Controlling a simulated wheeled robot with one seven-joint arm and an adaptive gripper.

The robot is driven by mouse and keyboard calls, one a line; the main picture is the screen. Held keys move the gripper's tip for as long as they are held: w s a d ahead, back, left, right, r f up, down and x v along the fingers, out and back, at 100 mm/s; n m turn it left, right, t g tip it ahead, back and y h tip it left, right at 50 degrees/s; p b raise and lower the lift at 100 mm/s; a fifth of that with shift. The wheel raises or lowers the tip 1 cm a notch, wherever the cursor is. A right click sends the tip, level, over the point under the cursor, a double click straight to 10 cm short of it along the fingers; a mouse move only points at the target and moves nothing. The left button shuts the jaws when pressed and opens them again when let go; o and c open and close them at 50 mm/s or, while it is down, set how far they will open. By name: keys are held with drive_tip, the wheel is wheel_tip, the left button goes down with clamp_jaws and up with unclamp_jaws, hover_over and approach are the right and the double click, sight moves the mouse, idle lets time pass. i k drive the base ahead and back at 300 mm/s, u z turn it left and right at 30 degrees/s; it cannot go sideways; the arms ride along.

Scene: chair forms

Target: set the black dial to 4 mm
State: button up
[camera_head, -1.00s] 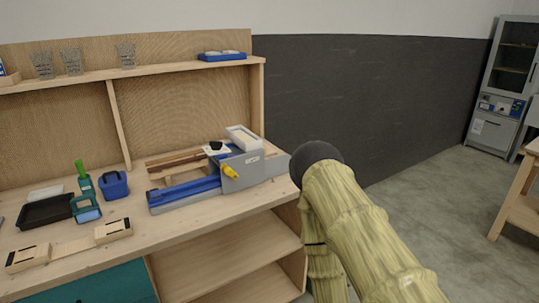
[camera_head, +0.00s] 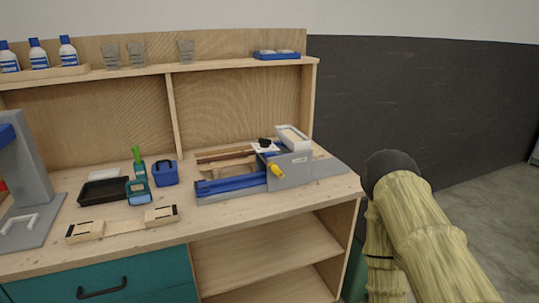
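The black dial (camera_head: 265,142) is small and sits on a white plate on top of a grey and blue machine (camera_head: 290,172) at the right end of the wooden workbench. Its markings are too small to read. A yellow handle (camera_head: 276,171) sticks out of the machine's front. My arm, in a yellowish ribbed cover with a dark round joint, stands at the right, apart from the machine. My gripper is not in view.
A wooden workbench (camera_head: 130,228) carries a black tray (camera_head: 103,191), a blue box (camera_head: 165,173), a teal tool (camera_head: 138,191) and a wooden fixture (camera_head: 122,224). A grey stand (camera_head: 30,195) is at the far left. The shelf (camera_head: 225,65) above holds bottles and glasses. Floor is open at the right.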

sight(264, 143)
drive_tip(key=k, duration=0.6)
drive_tip(key=u, duration=0.95)
drive_tip(key=i, duration=1.15)
drive_tip(key=z, duration=0.05)
